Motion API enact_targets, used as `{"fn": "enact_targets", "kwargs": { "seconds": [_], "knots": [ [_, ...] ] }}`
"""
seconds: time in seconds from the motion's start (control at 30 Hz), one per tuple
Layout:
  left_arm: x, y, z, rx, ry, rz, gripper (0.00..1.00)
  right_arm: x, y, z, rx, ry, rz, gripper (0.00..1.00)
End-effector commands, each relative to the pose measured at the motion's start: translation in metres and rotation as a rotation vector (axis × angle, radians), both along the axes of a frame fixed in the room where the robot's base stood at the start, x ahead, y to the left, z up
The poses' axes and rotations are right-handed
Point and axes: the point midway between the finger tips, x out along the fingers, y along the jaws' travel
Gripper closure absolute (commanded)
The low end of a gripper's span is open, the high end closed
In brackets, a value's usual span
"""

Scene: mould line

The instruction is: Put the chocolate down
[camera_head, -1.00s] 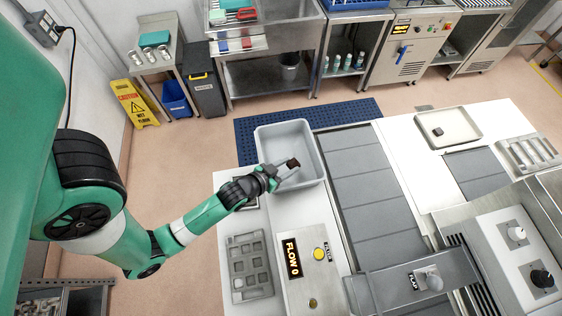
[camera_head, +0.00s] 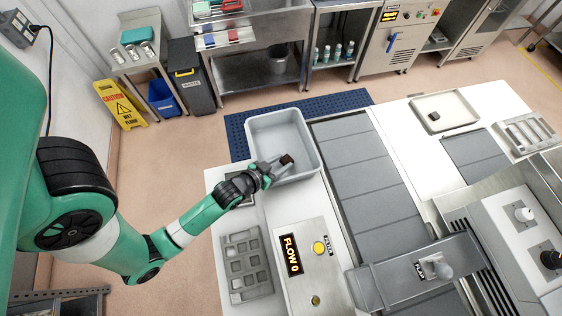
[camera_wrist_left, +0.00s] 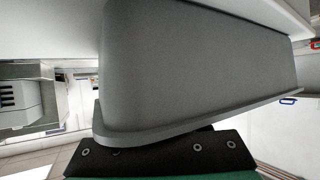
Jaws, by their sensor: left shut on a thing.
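The chocolate (camera_head: 286,159) is a small dark brown square piece. My left gripper (camera_head: 279,163) is shut on it and holds it over the near part of the open grey bin (camera_head: 255,130). Whether the chocolate touches the bin is hard to tell. In the left wrist view the bin's outer wall (camera_wrist_left: 200,65) and rim fill the middle, and the chocolate and fingertips are hidden. My right gripper is not in view.
A grey mould (camera_head: 246,262) with several square cavities lies near the control panel with the FLOW 0 display (camera_head: 291,255). A grey belt (camera_head: 365,190) runs beside the bin. A shallow tray (camera_head: 460,117) at the right holds another dark piece (camera_head: 434,116).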

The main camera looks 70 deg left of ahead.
Motion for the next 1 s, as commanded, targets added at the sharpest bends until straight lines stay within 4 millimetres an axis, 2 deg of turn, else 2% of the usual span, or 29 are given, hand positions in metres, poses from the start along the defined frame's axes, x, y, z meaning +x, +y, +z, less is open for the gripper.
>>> {"fn": "enact_targets", "kwargs": {
  "seconds": [0.17, 0.2, 0.27, 0.47, 0.63, 1.0],
  "knots": [
    [-0.001, 0.0, -0.005, -0.003, 0.005, 0.001, 1.0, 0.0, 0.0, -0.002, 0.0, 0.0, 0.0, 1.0],
    [-0.001, 0.0, -0.005, -0.003, 0.006, 0.001, 0.51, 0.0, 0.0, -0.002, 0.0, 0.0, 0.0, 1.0],
    [-0.001, 0.0, -0.006, -0.003, 0.009, 0.0, 0.43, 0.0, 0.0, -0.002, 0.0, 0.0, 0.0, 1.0],
    [-0.002, -0.001, -0.007, -0.005, 0.012, 0.0, 0.43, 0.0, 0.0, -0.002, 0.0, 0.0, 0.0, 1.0],
    [-0.005, -0.002, 0.01, -0.005, 0.012, 0.0, 0.43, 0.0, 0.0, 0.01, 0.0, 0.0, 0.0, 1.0],
    [-0.073, -0.041, 0.051, -0.003, 0.006, -0.003, 0.43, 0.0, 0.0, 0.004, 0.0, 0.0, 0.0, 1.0]
  ]
}}
